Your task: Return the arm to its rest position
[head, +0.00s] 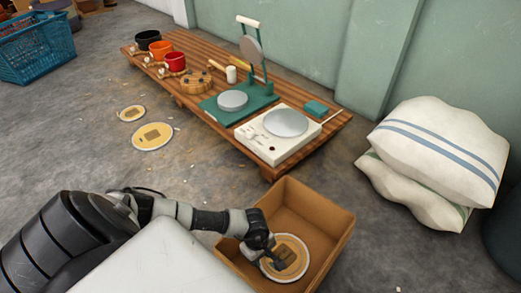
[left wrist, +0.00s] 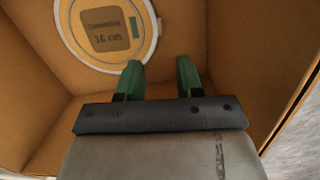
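My left arm reaches in from the left in the head view, and its gripper (head: 268,246) is down inside an open cardboard box (head: 325,215). In the left wrist view the gripper (left wrist: 159,76) has its two green fingertips apart, with nothing between them. The gripper partly covers the disc in the head view. My right gripper is not in view.
A low slatted wooden table (head: 200,111) holds coloured pots, a green press (head: 238,107) and a white scale (head: 278,135). Two similar discs (head: 153,136) lie on the floor. White sacks (head: 440,150) are stacked at right. A blue crate (head: 38,50) stands back left.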

